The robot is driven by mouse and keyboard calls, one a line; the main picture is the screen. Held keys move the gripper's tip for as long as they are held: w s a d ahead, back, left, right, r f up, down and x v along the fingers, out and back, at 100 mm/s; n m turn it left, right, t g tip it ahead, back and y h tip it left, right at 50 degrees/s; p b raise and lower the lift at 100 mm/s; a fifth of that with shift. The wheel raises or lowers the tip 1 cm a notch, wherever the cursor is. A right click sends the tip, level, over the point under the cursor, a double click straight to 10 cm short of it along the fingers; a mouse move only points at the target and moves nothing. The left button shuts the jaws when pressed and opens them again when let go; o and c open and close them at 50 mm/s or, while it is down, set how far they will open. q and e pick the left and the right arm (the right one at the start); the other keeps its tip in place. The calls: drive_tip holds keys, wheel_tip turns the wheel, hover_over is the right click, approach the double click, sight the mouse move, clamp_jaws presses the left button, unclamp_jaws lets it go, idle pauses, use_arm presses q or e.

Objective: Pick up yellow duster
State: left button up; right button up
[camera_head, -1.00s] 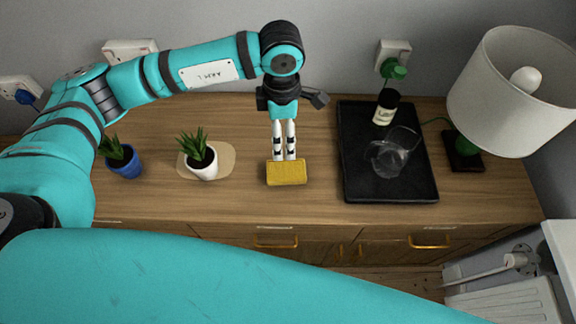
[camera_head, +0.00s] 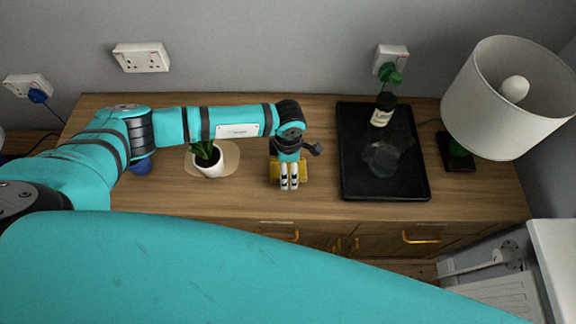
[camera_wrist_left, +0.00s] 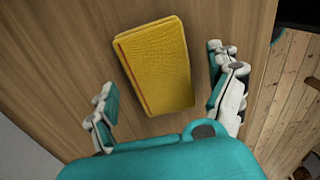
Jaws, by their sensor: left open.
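The yellow duster (camera_head: 303,172) is a folded block of cloth lying on the wooden cabinet top, left of the black tray. My left gripper (camera_head: 289,183) is over it in the head view and hides its middle. In the left wrist view the duster (camera_wrist_left: 157,65) lies between the two spread fingers of my left gripper (camera_wrist_left: 168,102), with a gap on each side. The gripper is open and empty. A red line runs along one edge of the duster. My right gripper is not in view.
A black tray (camera_head: 350,185) holds a bottle (camera_head: 383,110) and a clear glass item (camera_head: 385,157). A white-shaded lamp (camera_head: 510,100) stands right. A white-potted plant (camera_head: 208,162) stands left; a blue pot (camera_head: 141,167) is partly behind my arm. The cabinet's front edge is near.

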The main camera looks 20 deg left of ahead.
use_arm(q)
drive_tip(key=shift+f, duration=0.7)
drive_tip(key=c, duration=1.1)
drive_tip(key=shift+c, duration=0.6)
drive_tip(key=shift+r, duration=0.1)
drive_tip(key=shift+r+b, duration=0.3)
drive_tip(key=shift+r, duration=0.15)
wheel_tip(320, 180, up, 2)
drive_tip(key=shift+b, duration=0.55)
drive_tip(key=s+d+r+b, duration=0.2)
drive_tip(key=s+d+b, duration=0.3)
drive_tip(key=s, duration=0.8)
drive_tip(key=d, duration=0.3)
drive_tip(key=shift+s+d, duration=0.15)
drive_tip(key=shift+s, duration=0.25)
